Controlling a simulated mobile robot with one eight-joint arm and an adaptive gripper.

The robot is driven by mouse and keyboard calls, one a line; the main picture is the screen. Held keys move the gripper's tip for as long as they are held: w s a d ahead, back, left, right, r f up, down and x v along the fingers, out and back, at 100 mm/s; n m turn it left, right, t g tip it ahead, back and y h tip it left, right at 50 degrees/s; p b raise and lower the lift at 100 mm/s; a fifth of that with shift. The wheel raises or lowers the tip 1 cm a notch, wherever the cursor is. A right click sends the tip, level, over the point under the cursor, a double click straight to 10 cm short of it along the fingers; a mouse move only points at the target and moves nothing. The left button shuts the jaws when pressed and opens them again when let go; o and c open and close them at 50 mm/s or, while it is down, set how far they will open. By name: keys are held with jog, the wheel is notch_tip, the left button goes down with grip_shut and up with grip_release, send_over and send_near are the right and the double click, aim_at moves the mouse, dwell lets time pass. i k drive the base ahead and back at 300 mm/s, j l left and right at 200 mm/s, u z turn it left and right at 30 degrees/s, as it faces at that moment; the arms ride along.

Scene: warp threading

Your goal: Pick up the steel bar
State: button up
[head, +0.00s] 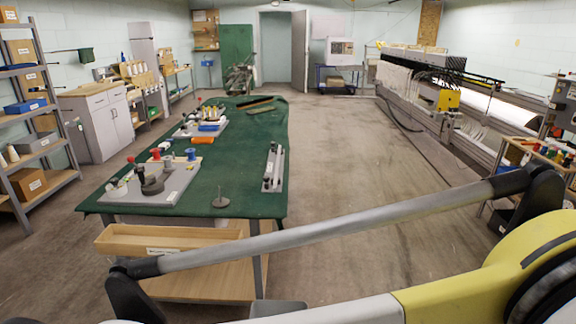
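A long, narrow grey metal piece (273,168) lies lengthwise near the right edge of the green-topped table (238,150). It seems to be a bar on a flat plate with small fittings, and it is the likeliest steel bar, but it is too small to be sure. Nothing of mine touches it. My arm crosses the lower part of the head view, in front of the table's near end. My gripper is not in view.
A grey board with knobs (150,186) lies at the table's near left, and another board (200,122) farther back. A wooden drawer (165,238) hangs below. Floor right of the table (350,150) is clear.

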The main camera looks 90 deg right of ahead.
aim_at(275, 182)
jog(key=i+z, duration=0.9)
jog(key=i+j+z, duration=0.2)
jog(key=z, duration=0.25)
jog(key=i+j+z, duration=0.45)
